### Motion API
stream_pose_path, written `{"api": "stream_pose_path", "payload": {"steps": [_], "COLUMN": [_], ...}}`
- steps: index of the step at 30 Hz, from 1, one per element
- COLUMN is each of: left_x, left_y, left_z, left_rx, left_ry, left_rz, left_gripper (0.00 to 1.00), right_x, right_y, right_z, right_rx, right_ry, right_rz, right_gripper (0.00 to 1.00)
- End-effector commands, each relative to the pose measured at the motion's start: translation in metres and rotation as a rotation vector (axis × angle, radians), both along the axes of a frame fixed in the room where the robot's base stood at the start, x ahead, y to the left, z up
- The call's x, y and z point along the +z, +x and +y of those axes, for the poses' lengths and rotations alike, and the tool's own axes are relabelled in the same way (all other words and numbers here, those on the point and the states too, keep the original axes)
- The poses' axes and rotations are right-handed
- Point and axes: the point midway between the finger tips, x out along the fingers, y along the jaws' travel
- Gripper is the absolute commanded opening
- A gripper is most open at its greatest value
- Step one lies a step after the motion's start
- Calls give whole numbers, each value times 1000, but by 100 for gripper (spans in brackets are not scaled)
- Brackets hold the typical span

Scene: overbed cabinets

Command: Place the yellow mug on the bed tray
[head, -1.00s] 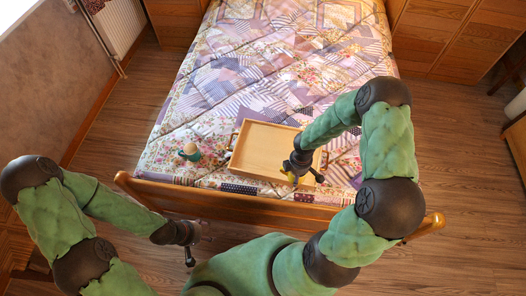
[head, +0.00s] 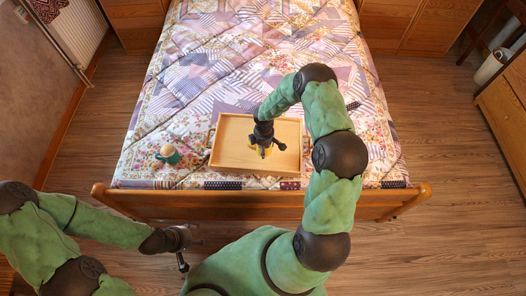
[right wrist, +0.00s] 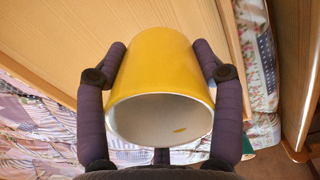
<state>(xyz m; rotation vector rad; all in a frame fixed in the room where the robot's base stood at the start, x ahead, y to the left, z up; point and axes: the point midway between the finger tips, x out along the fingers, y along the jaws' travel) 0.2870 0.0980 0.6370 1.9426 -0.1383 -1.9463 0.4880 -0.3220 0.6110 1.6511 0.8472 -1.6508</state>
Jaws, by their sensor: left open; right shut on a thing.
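The yellow mug (right wrist: 163,72) is held between the fingers of my right gripper (right wrist: 163,75), its open white-lined mouth facing the wrist camera. I cannot tell whether the mug touches the tray floor. The tray lies on the quilt near the bed's foot and also shows in the right wrist view (right wrist: 75,35). My left gripper (head: 190,248) is open and empty, low in front of the footboard.
A green cup-like item with a round tan top (head: 168,154) sits on the quilt left of the tray. The wooden footboard (head: 250,203) runs between me and the bed (head: 240,70). The tray floor around the mug looks clear.

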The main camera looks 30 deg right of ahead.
Motion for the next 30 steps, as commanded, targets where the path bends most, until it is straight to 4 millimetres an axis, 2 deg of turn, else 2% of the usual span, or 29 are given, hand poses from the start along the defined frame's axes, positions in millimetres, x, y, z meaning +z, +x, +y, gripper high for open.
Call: {"api": "stream_pose_path", "payload": {"steps": [5,12,24,25,27,30], "left_x": [-3,-20,-22,-22,-21,-21], "left_y": [0,0,0,0,0,0], "left_z": [0,0,0,0,0,0], "left_rx": [0,0,0,0,0,0], "left_ry": [0,0,0,0,0,0], "left_rz": [0,0,0,0,0,0], "left_gripper": [63,63,63,63,63,63], "right_x": [-7,-39,-42,-42,-41,-41], "right_y": [6,7,8,7,7,7], "right_z": [-1,-1,-1,-1,-1,-1], "right_rx": [0,-1,-1,0,0,0], "right_ry": [-1,1,-1,0,0,0], "right_rz": [-2,1,-1,0,0,0], "right_gripper": [19,19,18,70,90,91]}}
